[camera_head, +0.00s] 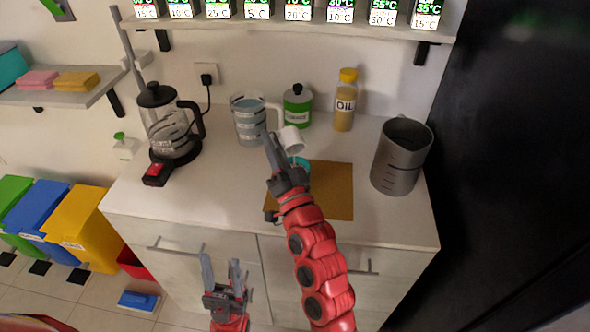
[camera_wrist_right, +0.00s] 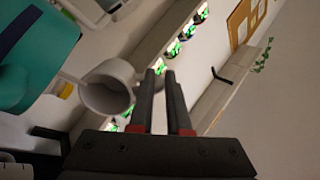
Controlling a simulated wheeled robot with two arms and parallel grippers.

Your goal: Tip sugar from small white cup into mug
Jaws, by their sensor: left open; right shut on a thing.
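The small white cup (camera_head: 291,139) is tilted above the counter, at the fingertips of my right gripper (camera_head: 268,142), which is shut on it. In the right wrist view the cup (camera_wrist_right: 108,88) is beside the closed fingers (camera_wrist_right: 160,100), its round opening facing the camera; I cannot make out sugar inside. A teal mug (camera_head: 301,162) is partly hidden behind my right gripper, just below the cup in the head view. It seems to be the large teal shape (camera_wrist_right: 38,60) in the right wrist view. My left gripper (camera_head: 222,268) is open and empty, low before the cabinet.
A brown mat (camera_head: 332,190) lies on the counter. A glass jug (camera_head: 246,122), a green jar (camera_head: 297,105) and an oil bottle (camera_head: 345,100) stand behind. A kettle (camera_head: 172,128) is left, a metal pitcher (camera_head: 402,157) right. Dispensers (camera_head: 298,10) line the shelf above.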

